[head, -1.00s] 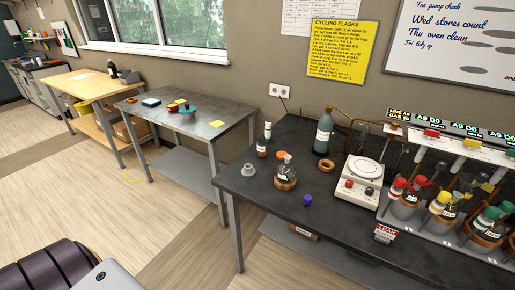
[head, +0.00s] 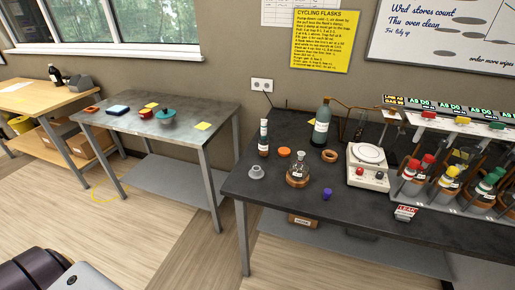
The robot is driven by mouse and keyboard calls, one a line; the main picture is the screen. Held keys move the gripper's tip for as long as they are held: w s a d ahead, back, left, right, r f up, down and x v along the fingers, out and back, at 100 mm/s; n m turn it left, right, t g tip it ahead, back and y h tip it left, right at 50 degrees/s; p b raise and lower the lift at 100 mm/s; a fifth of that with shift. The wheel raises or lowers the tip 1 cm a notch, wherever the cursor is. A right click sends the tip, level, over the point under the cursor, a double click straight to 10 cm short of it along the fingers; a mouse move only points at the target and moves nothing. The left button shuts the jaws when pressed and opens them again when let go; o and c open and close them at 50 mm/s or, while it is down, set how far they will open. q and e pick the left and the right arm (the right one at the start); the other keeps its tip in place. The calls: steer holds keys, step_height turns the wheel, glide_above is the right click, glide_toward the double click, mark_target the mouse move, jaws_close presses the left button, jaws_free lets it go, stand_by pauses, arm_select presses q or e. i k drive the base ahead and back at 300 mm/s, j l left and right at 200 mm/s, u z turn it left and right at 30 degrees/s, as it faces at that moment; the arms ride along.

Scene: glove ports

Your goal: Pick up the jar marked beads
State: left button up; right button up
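I can make out no jar with a readable beads label. On the dark bench (head: 330,200) stand a small brown bottle (head: 263,146) with a white label, a tall grey-green bottle (head: 322,124) and a round glass flask (head: 298,173) on a brown ring. The labels on them are too small to read. Neither of my grippers is in view. Only a part of my own body shows at the lower left.
A grey metal table (head: 190,128) and a wooden bench (head: 35,100) stand left. Open floor (head: 150,235) lies in front.

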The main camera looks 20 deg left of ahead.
mark_target(264, 147)
steer(key=k+j+z, duration=0.1)
steer(key=j, duration=0.3)
steer(key=j+z, duration=0.1)
steer(key=j, duration=0.3)
steer(key=k+j, duration=0.15)
steer(key=j, duration=0.2)
steer(key=k+j+z, duration=0.15)
steer(key=j, duration=0.25)
